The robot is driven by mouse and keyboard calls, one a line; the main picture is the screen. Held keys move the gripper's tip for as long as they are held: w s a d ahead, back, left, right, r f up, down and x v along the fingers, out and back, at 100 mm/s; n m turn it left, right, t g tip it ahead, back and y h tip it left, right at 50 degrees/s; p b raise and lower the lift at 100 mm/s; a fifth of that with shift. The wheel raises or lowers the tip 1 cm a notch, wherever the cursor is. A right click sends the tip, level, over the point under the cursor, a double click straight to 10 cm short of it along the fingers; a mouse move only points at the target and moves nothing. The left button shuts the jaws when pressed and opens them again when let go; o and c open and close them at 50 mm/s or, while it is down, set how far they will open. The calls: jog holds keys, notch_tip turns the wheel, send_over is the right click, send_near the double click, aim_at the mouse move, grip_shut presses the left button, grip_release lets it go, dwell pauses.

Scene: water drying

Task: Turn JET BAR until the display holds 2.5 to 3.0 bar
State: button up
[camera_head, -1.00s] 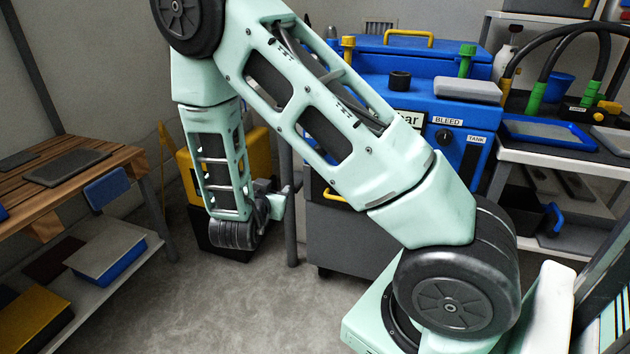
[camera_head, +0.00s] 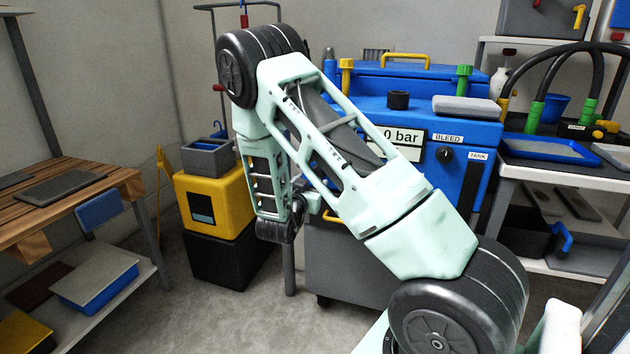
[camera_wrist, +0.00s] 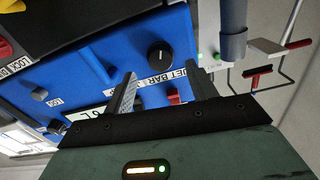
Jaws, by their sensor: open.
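In the wrist view the JET BAR knob (camera_wrist: 160,54) is a round black knob with a pale mark, on a blue panel (camera_wrist: 95,75). Its label JET BAR lies just below it. My gripper (camera_wrist: 162,73) is open and empty. Its two fingers point toward the panel, either side of the label, with the knob just beyond their tips and apart from them. In the head view the display (camera_head: 410,136) shows "0 bar"; any digits before that are hidden by my arm. The JET BAR knob and my fingers are hidden there.
The BLEED knob (camera_head: 445,155) sits right of the display, near a TANK label. In the wrist view a red part (camera_wrist: 173,97) is close to the fingers, and a grey pipe (camera_wrist: 233,30) stands right. A yellow-black container (camera_head: 215,205) stands left of the blue machine (camera_head: 470,115).

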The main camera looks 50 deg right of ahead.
jog(key=x, duration=0.4)
jog(key=shift+w+d, duration=0.15)
jog(key=shift+d, duration=0.1)
jog(key=c, duration=1)
